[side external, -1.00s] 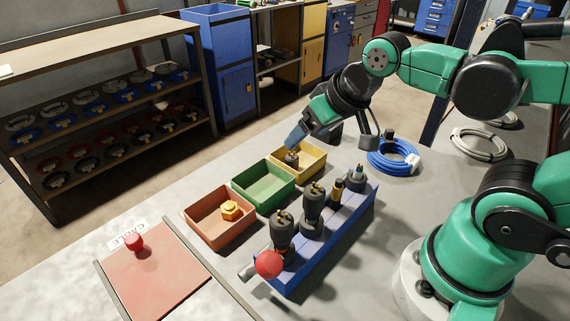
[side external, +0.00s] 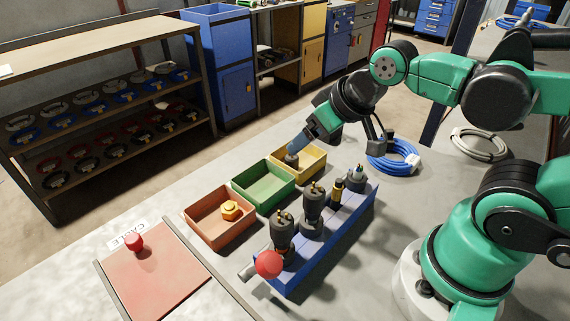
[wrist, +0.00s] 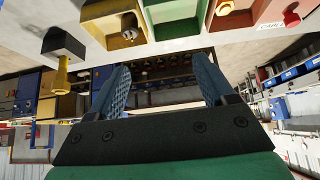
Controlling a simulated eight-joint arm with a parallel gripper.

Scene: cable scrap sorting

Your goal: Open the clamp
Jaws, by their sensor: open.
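The blue clamp fixture (side external: 322,242) lies along the bench, with several dark and yellow cable connectors standing upright in it. A lever with a red ball knob (side external: 268,264) sits at its near end, beside a metal cylinder. I cannot tell from the picture whether the clamp is open or shut. My gripper (side external: 296,148) is over the yellow bin (side external: 314,165), away from the red knob. In the wrist view my gripper's two blue fingers (wrist: 161,84) are wide apart with nothing between them. A dark connector piece (wrist: 130,33) lies in the yellow bin.
A green bin (side external: 263,203) stands empty; a red-orange bin (side external: 204,238) holds a yellow fitting (side external: 230,210). A blue cable coil (side external: 393,170) lies behind the fixture. A red button (side external: 134,241) stands on a red panel at the near left.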

